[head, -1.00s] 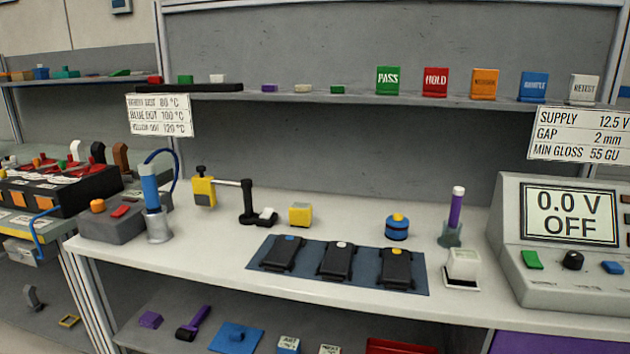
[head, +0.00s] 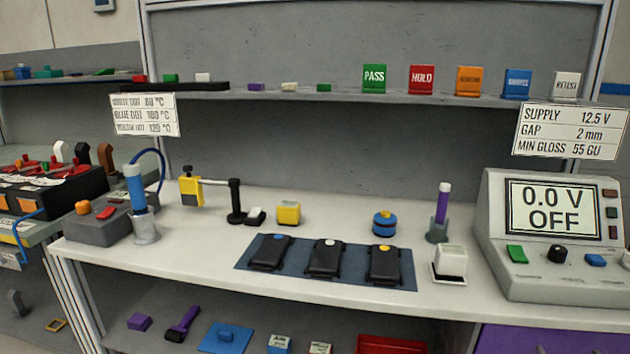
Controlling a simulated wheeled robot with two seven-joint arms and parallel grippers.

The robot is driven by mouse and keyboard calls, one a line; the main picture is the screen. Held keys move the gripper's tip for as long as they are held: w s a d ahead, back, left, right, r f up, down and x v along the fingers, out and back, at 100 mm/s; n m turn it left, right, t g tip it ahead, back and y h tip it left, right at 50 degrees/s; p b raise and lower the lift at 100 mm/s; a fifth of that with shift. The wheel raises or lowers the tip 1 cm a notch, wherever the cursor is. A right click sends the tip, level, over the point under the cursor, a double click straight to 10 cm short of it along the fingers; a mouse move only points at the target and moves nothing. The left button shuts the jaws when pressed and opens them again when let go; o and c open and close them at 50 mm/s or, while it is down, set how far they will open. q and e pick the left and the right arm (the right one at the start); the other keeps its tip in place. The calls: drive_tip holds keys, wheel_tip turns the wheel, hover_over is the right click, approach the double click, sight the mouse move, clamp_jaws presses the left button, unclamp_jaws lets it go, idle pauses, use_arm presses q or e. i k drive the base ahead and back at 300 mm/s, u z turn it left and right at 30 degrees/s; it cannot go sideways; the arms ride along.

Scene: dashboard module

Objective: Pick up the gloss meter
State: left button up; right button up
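No part is labelled as the gloss meter, so I cannot tell for certain which it is. A small cream block on a white base (head: 450,262) stands on the bench, left of the display console, and may be it. A yellow block with a pale top (head: 289,214) stands farther left, behind the blue mat. Neither of my grippers is in the head view, and nothing is seen held.
A blue mat (head: 240,265) with several black dotted pads lies at the bench front. A purple stick in a holder (head: 443,205) and a blue puck with a yellow top (head: 385,222) stand behind. The console (head: 495,240) reads 0.0 V OFF. Shelves run above and below.

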sight(450, 261)
drive_tip(key=k, duration=1.1)
drive_tip(key=z, duration=0.75)
drive_tip(key=i, duration=1.3)
drive_tip(key=u, duration=0.3)
